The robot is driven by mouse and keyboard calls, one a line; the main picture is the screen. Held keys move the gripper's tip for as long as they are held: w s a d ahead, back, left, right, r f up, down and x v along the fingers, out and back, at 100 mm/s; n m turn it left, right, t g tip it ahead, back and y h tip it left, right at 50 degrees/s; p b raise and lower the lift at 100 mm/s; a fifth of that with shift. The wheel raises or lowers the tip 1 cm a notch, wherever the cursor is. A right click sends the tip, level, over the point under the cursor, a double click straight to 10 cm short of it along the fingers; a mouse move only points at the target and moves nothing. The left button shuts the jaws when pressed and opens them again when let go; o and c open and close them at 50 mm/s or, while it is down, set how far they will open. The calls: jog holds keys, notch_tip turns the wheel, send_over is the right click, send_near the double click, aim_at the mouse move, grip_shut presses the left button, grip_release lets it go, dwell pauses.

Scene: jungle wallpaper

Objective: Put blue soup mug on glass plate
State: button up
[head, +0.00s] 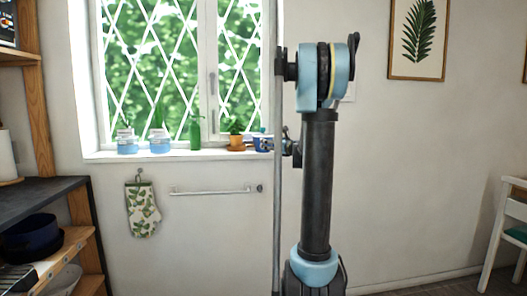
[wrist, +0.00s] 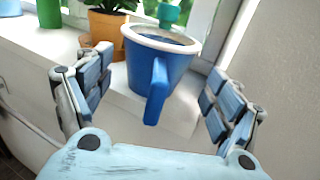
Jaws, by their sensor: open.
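The blue soup mug (head: 262,142), with a white rim, stands upright at the right end of the windowsill. In the wrist view the mug (wrist: 140,70) sits ahead of and between the spread fingers of my gripper (wrist: 160,82), its handle pointing toward the palm. My gripper is open and empty, and the fingers appear apart from the mug. In the head view my gripper is at the sill's right end, mostly hidden by my arm. I cannot make out a glass plate in either view.
A potted plant (head: 236,141) stands just left of the mug, close to the left fingers. A green bottle (head: 195,132) and two blue-and-clear containers (head: 127,143) are farther left on the windowsill (head: 180,153). A towel bar (head: 212,191) and an oven mitt (head: 142,210) hang below.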

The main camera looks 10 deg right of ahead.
jog(key=x, duration=0.4)
jog(key=shift+w+a+f, duration=0.1)
jog(key=shift+w, duration=0.1)
jog(key=shift+c, duration=0.3)
grip_shut()
